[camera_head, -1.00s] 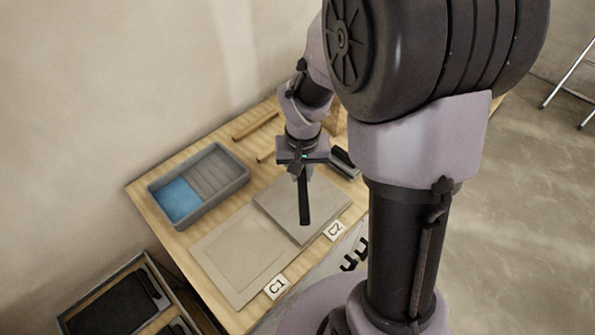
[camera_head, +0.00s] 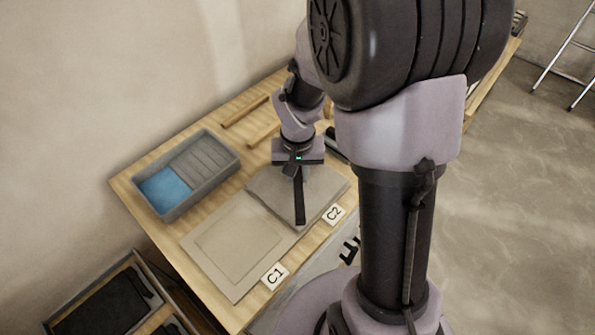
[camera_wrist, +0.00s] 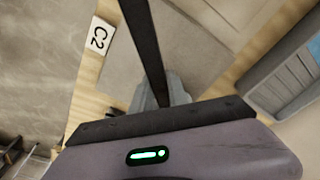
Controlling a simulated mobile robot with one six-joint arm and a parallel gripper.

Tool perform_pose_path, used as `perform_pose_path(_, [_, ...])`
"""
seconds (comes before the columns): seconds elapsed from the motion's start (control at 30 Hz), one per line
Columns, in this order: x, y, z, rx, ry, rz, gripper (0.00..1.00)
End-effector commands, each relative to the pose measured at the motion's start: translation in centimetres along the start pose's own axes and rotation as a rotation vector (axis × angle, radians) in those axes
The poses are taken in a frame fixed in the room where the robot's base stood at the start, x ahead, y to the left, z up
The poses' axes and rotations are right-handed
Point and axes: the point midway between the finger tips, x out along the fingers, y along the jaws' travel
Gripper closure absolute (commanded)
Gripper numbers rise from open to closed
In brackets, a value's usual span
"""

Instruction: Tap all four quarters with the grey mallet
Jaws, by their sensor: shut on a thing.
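My gripper (camera_head: 298,170) is over the square grey tile (camera_head: 325,188) beside the C2 label (camera_head: 333,214), and is shut on the mallet. A long dark bar (camera_head: 299,205), apparently the mallet's handle, reaches from the jaws toward the tile's near corner. In the wrist view the dark bar (camera_wrist: 146,40) crosses in front of a pale grey piece; I cannot tell whether that is the mallet's head or a finger. The tile also shows in the wrist view (camera_wrist: 195,45). I cannot tell whether the mallet touches it.
A flat beige square (camera_head: 235,247) lies left of the tile, beside the C1 label (camera_head: 275,275). A grey tray (camera_head: 228,172) with a blue part stands behind it. Wooden strips (camera_head: 245,110) lie at the back of the table. A dark-lined drawer (camera_head: 105,305) is at lower left.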

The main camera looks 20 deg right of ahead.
Motion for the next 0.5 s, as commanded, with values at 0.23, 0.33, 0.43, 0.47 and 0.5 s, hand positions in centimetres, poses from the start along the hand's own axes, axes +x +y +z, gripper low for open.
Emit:
perform_pose_path(0.23, [-3.8, 0.0, -0.5, -0.001, 0.002, 0.000, 1.00])
perform_pose_path(0.33, [-3.6, 0.0, -0.5, -0.001, 0.002, 0.000, 1.00])
perform_pose_path(0.43, [-3.3, 0.0, -0.4, -0.001, 0.002, 0.000, 1.00])
perform_pose_path(0.47, [-2.9, 0.0, -0.4, -0.001, 0.002, 0.000, 1.00])
perform_pose_path(0.5, [-2.0, 0.0, -0.3, -0.001, 0.002, 0.000, 1.00])
